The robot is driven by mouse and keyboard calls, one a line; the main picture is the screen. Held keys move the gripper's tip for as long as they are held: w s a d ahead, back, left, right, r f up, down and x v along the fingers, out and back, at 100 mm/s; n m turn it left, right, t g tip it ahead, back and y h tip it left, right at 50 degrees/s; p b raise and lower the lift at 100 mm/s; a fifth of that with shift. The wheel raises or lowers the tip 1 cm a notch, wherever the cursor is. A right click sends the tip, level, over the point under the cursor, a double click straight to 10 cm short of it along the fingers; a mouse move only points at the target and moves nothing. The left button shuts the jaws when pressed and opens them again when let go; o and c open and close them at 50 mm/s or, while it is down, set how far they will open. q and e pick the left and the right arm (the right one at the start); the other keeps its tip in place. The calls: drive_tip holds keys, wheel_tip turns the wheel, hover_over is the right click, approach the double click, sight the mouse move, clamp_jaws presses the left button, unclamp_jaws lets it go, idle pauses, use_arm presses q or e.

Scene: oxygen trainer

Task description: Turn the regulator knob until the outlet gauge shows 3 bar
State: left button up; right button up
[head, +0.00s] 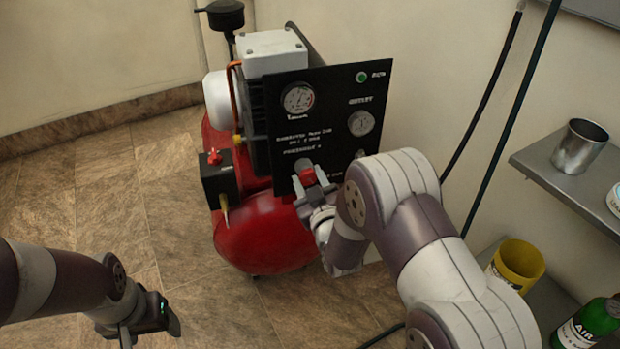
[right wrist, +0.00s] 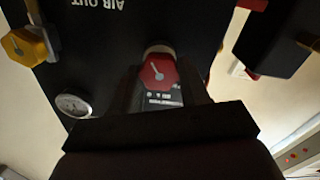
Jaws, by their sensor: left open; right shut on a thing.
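The red regulator knob (right wrist: 160,73), with a pale pointer line, is on the black panel (head: 325,90) of a red compressor. My right gripper (head: 307,188) is shut on it, with a finger on each side in the right wrist view (right wrist: 163,98). In the head view only a bit of red knob (head: 307,177) shows between the fingers. The outlet gauge (head: 361,123) is at the panel's right; it appears at lower left in the upside-down right wrist view (right wrist: 74,105). Its reading is too small to tell. My left gripper (head: 158,325) is open and empty, low at left.
A tank gauge (head: 298,98) and green lamp (head: 361,77) are on the panel. A black box with a red switch (head: 214,157) is left of it. A yellow handle (right wrist: 27,45) is near the panel. A shelf (head: 545,165) holds a metal cup (head: 579,147). Floor at left is clear.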

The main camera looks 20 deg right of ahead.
drive_tip(key=n+p, duration=0.1)
drive_tip(key=n, duration=0.6)
drive_tip(key=shift+p, duration=0.3)
drive_tip(key=n+p, duration=0.1)
drive_tip(key=n, duration=0.5)
drive_tip(key=shift+a+f, duration=0.1)
drive_tip(key=shift+f, duration=0.05)
drive_tip(key=o, duration=1.1)
drive_tip(key=shift+c, duration=0.2)
drive_tip(key=shift+s, duration=0.1)
drive_tip(key=s+p, duration=0.4)
drive_tip(key=s, duration=0.8)
drive_tip(key=shift+s+d, duration=0.2)
drive_tip(key=shift+s, duration=0.1)
